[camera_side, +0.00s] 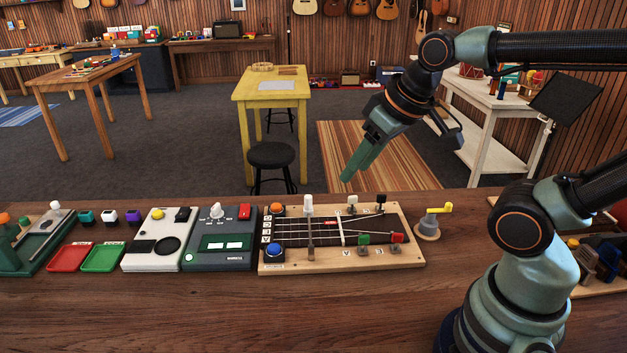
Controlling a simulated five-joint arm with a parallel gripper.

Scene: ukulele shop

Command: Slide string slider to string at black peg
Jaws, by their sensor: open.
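A light wooden string board (410,259) lies on the brown bench, with several strings running left to right. An upright slider with a white knob (308,206) stands across the strings left of the board's middle; I take it as the string slider. The black peg (381,200) is at the board's far right corner. A white peg (352,202), a green peg (362,240) and a red peg (397,239) also stand on the right part. My gripper (348,178), with green fingers, is open and empty, in the air above the board, touching nothing.
An orange button (277,209) and a blue button (275,250) sit at the board's left end. A grey device (218,260) stands close on the left. A yellow-handled crank (429,225) is just right of the board. The bench front is clear.

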